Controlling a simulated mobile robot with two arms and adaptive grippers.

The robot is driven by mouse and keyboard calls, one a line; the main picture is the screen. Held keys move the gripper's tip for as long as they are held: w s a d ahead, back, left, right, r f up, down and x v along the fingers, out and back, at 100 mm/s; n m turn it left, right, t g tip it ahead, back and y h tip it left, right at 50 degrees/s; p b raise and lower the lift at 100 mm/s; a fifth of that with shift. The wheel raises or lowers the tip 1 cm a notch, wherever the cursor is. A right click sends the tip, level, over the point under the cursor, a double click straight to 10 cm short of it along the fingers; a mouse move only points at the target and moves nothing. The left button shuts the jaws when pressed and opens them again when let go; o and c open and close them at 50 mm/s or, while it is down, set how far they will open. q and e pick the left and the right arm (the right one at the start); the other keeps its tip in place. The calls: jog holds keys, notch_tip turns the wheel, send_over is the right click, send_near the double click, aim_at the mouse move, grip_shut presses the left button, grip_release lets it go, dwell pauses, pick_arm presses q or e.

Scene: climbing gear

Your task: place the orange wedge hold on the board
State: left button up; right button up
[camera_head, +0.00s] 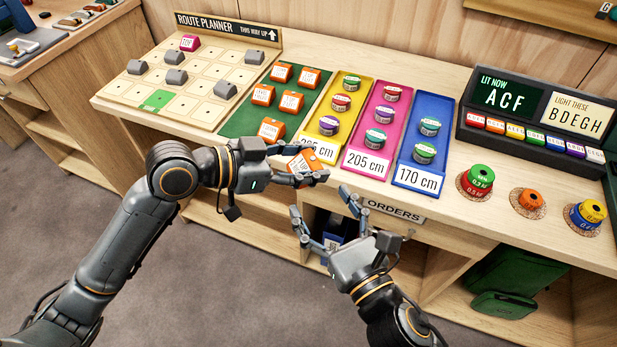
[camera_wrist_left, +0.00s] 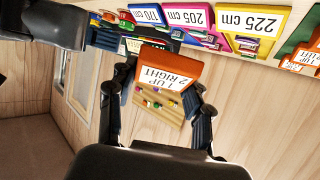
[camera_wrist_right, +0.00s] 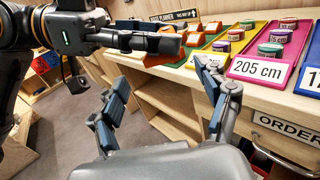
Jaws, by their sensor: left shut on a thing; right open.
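My left gripper (camera_head: 300,178) is shut on an orange wedge hold (camera_head: 308,162) and holds it in front of the counter's edge near the yellow tray. In the left wrist view the wedge (camera_wrist_left: 167,70) sits between the fingers, its label reading "1 UP 2 RIGHT". The route planner board (camera_head: 200,112) stands at the back left, with a green square (camera_head: 157,100) at its front edge, several grey wedges and one pink wedge at its back. More orange wedges (camera_head: 263,95) rest on a green mat (camera_head: 240,122). My right gripper (camera_head: 325,232) is open and empty, below the counter front.
Yellow, magenta (camera_head: 386,163) and blue (camera_head: 425,176) trays with round tins stand right of the mat. A letter display (camera_head: 530,110) and several stacked discs (camera_head: 476,181) are at the right. An ORDERS sign (camera_head: 394,210) is on the counter front.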

aim_at(297, 165)
jog(key=x, duration=1)
jog(key=c, duration=1.3)
pick_arm(q)
jog(key=o, duration=1.3)
jog(key=shift+c, duration=0.2)
pick_arm(e)
jog(key=shift+a, duration=0.1)
